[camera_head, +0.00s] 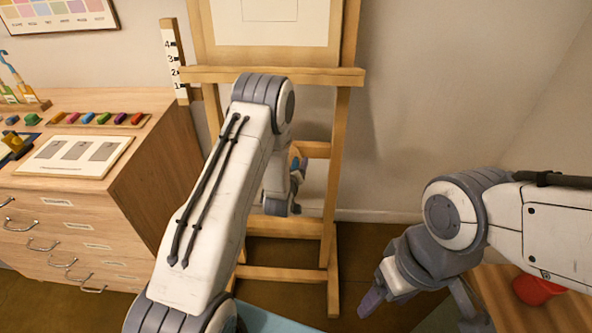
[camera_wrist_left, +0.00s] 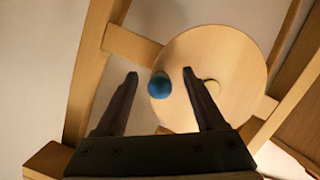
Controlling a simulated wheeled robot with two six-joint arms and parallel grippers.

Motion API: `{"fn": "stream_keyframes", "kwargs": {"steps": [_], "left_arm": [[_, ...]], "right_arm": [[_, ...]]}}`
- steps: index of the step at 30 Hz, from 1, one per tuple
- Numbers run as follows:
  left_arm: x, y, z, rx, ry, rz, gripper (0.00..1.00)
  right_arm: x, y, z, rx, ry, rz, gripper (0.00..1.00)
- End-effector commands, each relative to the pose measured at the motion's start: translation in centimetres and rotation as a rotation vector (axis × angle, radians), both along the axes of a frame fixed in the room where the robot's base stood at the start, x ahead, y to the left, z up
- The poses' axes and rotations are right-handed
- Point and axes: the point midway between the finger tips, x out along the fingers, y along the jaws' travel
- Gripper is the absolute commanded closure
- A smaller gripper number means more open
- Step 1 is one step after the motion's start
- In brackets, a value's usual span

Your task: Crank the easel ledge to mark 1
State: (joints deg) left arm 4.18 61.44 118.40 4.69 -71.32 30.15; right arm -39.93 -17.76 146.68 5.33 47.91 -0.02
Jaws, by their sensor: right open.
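The easel's wooden ledge (camera_head: 270,76) runs across the easel in the head view. A marked scale (camera_head: 172,60) numbered 1 to 4 stands at its left end, and the ledge end lies near the low marks; the exact reading is unclear. In the left wrist view, a round wooden crank disc (camera_wrist_left: 235,75) carries a blue knob (camera_wrist_left: 160,85). My left gripper (camera_wrist_left: 160,73) is open, with the knob showing between its fingertips; contact cannot be told. My left arm hides much of the crank area in the head view. My right gripper (camera_head: 418,305) is open and empty at lower right.
A wooden drawer cabinet (camera_head: 150,170) with color sticks (camera_head: 103,119) and a card sheet (camera_head: 60,172) stands left of the easel. A red pot (camera_head: 535,290) sits on a wooden surface at right. The wall right of the easel is clear.

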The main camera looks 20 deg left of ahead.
Motion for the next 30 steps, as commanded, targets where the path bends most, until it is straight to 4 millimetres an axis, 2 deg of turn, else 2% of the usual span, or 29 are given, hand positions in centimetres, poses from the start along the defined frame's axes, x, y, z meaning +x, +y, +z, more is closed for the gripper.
{"fn": "stream_keyframes", "kwargs": {"steps": [1, 3, 5, 11, 23, 30], "left_arm": [[0.0, 0.0, 0.0, 0.000, 0.000, 0.000, 0.52], [0.0, 0.0, 0.0, 0.000, 0.000, 0.000, 0.79], [0.0, 0.0, 0.0, 0.000, 0.000, 0.000, 1.00], [0.0, 0.0, -0.2, 0.000, 0.000, 0.000, 1.00], [-0.6, 0.3, -3.8, -0.001, 0.006, 0.003, 1.00], [-0.6, 0.2, -3.6, -0.001, 0.004, 0.003, 1.00]], "right_arm": [[0.0, 0.0, 0.0, 0.000, 0.000, 0.000, 0.33], [0.0, 0.0, 0.0, 0.000, 0.000, 0.000, 0.33], [0.0, 0.0, 0.0, 0.000, 0.000, 0.000, 0.33], [0.0, 0.0, -0.2, 0.000, 0.000, 0.000, 0.33], [0.0, 0.0, -3.3, 0.000, 0.000, 0.000, 0.33], [0.0, 0.0, -3.2, 0.000, 0.000, 0.000, 0.33]]}}
